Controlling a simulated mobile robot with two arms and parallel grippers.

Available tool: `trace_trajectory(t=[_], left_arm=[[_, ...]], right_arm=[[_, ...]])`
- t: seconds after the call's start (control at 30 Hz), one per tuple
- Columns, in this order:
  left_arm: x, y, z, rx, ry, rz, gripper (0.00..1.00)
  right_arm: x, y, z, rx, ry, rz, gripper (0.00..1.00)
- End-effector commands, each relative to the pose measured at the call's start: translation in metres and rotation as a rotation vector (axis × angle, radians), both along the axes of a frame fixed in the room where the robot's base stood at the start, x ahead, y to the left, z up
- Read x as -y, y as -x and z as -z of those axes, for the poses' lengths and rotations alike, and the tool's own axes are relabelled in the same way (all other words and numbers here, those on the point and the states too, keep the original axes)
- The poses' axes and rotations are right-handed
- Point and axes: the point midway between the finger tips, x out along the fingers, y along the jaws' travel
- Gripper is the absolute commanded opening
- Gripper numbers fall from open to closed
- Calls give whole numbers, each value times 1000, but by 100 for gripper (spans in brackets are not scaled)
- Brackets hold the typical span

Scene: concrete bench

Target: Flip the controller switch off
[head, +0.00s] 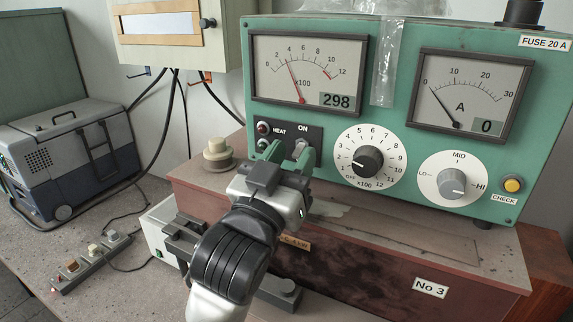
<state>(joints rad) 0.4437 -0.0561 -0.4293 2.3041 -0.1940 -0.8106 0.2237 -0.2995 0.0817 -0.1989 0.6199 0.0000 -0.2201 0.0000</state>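The green controller (390,130) stands on the reddish-brown furnace body. Its black switch panel (316,134) at the lower left is marked HEAT and ON, with two small round indicators at its left end. A light grey piece, apparently the switch lever (301,149), shows below the ON mark. My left gripper (285,158) reaches up from below to the panel's lower edge, and its tips are close to the switch. My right gripper is not in view.
The left meter (309,70) reads 298 and the right meter (470,92) reads 0. A setpoint dial (370,160), a LO-MID-HI knob (453,183) and a yellow CHECK button (512,184) lie to the right. A power strip (90,260) and cooler (70,155) stand left.

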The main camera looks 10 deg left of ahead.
Motion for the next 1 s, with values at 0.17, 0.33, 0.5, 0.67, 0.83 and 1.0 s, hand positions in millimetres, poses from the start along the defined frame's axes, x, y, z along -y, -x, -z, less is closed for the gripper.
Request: trace_trajectory(t=[0.17, 0.33, 0.5, 0.67, 0.83, 1.0], left_arm=[[-5, 16, 8, -1, 0, 0, 39], [-16, 49, 24, -3, 0, 0, 39], [-19, 49, 16, -10, 3, -10, 39], [-22, 57, 20, -10, 3, -10, 39], [-23, 68, 23, -7, -1, -3, 39], [-28, 85, 38, -3, -1, 0, 39]], right_arm=[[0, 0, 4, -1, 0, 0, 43], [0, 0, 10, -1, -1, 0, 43], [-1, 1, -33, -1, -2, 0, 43], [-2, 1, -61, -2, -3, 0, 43], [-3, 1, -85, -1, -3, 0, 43], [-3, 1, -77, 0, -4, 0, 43]])
